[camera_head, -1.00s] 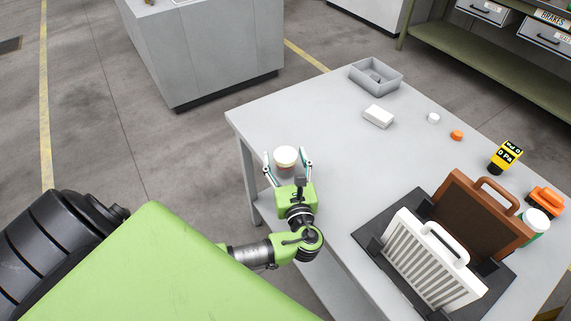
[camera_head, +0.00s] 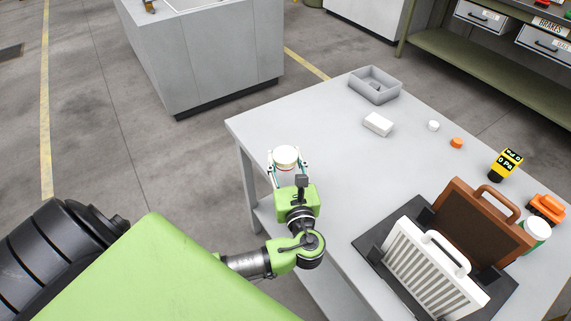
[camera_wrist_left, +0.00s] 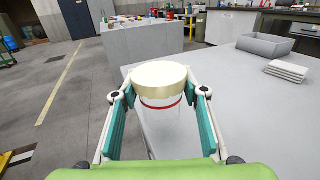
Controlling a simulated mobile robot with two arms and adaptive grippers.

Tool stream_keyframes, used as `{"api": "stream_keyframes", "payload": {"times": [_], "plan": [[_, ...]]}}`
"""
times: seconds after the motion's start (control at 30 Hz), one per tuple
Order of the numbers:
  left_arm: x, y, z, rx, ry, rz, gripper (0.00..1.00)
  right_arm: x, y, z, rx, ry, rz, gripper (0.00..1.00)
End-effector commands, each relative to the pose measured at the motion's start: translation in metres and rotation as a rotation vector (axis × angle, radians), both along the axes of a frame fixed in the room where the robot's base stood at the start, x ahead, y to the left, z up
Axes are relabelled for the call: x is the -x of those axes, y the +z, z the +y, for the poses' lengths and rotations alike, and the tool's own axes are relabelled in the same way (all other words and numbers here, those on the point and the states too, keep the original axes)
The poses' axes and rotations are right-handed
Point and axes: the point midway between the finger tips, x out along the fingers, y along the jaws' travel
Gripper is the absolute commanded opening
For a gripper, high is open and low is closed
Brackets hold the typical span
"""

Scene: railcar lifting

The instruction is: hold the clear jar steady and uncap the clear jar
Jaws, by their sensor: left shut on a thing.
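The clear jar (camera_wrist_left: 164,122) stands upright near the table's left corner, with a cream cap (camera_wrist_left: 160,80) on it and a red band just under the cap. In the head view the cap (camera_head: 286,156) shows above my left gripper (camera_head: 287,165). My left gripper (camera_wrist_left: 162,124) is shut on the jar, with a teal finger pad on each side of its body, below the cap. The jar's lower part is hard to make out through the clear wall. My right gripper is not in view.
A white panel (camera_head: 430,270) and brown panel (camera_head: 480,225) stand in a dark rack at right.

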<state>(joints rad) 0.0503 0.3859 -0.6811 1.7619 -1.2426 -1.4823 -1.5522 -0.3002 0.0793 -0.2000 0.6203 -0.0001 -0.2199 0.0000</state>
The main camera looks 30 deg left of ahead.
Motion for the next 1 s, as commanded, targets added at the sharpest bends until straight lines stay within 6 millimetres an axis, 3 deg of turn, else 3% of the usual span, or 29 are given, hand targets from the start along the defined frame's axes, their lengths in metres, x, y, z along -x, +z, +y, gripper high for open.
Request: {"api": "stream_keyframes", "payload": {"times": [0.2, 0.5, 0.7, 1.0], "plan": [[0.036, 0.048, -0.022, 0.006, -0.001, -0.002, 0.18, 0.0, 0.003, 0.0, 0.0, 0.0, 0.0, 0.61], [0.091, 0.074, -0.055, 0.004, 0.0, 0.001, 0.18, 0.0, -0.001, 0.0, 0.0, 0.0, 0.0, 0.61], [0.106, 0.082, -0.064, 0.001, 0.001, 0.001, 0.18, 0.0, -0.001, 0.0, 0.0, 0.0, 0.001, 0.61], [0.108, 0.084, -0.066, -0.001, 0.001, -0.001, 0.18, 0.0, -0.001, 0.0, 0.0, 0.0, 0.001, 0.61]]}}
